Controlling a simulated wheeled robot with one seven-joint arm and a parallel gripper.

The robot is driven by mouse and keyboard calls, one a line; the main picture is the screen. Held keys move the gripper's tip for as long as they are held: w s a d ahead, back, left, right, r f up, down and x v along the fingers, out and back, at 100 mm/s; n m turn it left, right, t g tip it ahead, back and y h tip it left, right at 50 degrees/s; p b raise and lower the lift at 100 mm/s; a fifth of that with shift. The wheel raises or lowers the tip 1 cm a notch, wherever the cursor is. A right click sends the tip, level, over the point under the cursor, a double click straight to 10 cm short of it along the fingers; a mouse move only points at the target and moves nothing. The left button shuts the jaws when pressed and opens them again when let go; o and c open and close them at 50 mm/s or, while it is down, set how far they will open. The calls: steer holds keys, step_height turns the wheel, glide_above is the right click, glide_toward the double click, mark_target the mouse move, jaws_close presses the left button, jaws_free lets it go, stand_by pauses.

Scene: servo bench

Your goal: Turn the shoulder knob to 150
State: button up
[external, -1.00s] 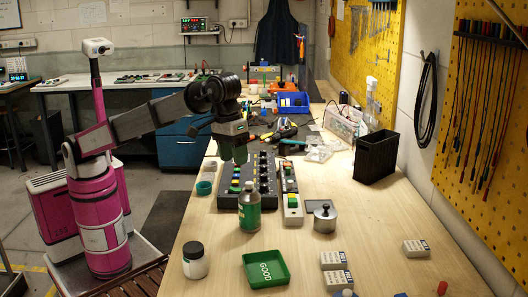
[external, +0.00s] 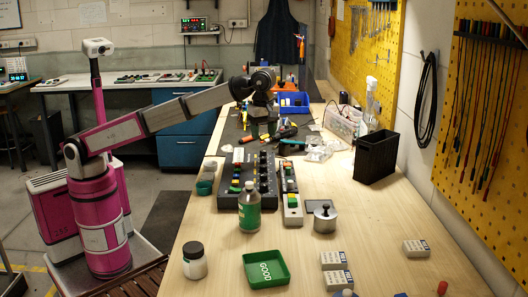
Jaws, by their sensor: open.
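The black control box (external: 229,200) lies on the wooden bench and carries several coloured knobs and buttons. Which knob is the shoulder knob, and what it reads, is too small to tell. My gripper (external: 263,130) points down, open and seemingly empty, above and behind the far end of the box in the picture. It looks apart from the knobs. A narrower grey unit (external: 291,212) with a green button stands right beside the box.
A green bottle (external: 249,208) stands at the box's near end. Nearby are a lidded metal pot (external: 325,217), a white jar (external: 195,262) and a green tray (external: 285,279). Tools, including pliers (external: 291,142), lie behind.

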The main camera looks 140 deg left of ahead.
mark_target(264, 158)
step_height(264, 158, down, 9)
steer(key=shift+f, duration=0.1)
stand_by(0.3)
steer(key=c, duration=0.9)
